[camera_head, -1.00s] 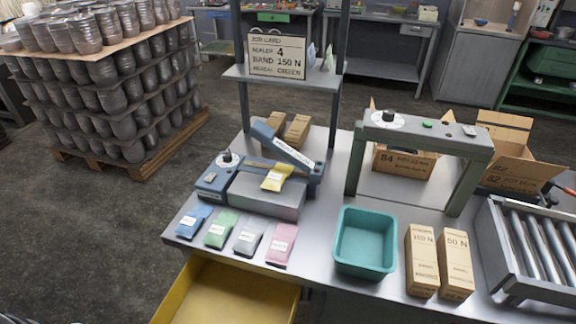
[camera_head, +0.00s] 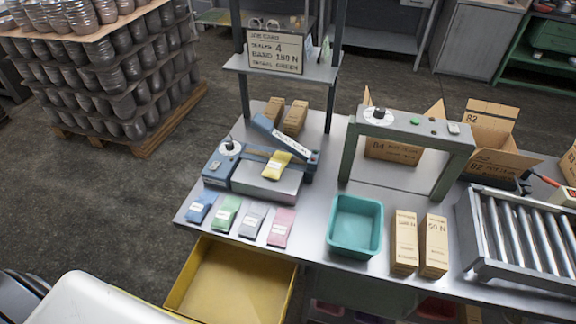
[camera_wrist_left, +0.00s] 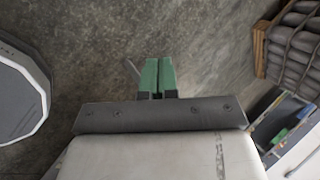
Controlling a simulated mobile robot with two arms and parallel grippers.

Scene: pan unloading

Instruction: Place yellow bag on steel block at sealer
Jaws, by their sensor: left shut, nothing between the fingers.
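The yellow bag (camera_head: 277,165) lies on the steel block (camera_head: 268,183) of the sealer (camera_head: 222,160), under the sealer's raised blue arm, with a white label on it. My left gripper (camera_wrist_left: 158,76) shows in the left wrist view with its green fingers shut together and nothing between them. It is over the floor, well away from the bag. In the head view the left gripper is not visible; a white part of my body shows at the lower left. My right gripper is in neither view.
Blue, green, grey and pink bags (camera_head: 226,212) lie along the table's front edge. A teal bin (camera_head: 355,226), two upright cartons (camera_head: 404,243), a green frame (camera_head: 447,165) and a roller conveyor (camera_head: 512,236) stand to the right. A yellow drawer (camera_head: 232,281) sticks out below the table.

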